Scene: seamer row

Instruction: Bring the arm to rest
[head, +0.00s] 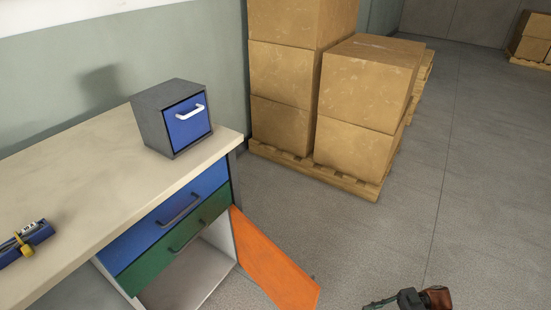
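My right gripper (382,303) shows only in part at the bottom edge of the head view, right of centre. It is dark, with a reddish-brown part of my arm behind it. It is over the grey floor, apart from the workbench and its open door. Its fingers are small and cut by the frame edge, so I cannot tell whether they are open or shut. My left gripper is not in view.
Cartons (365,85) stand on a pallet behind. Floor at right is clear.

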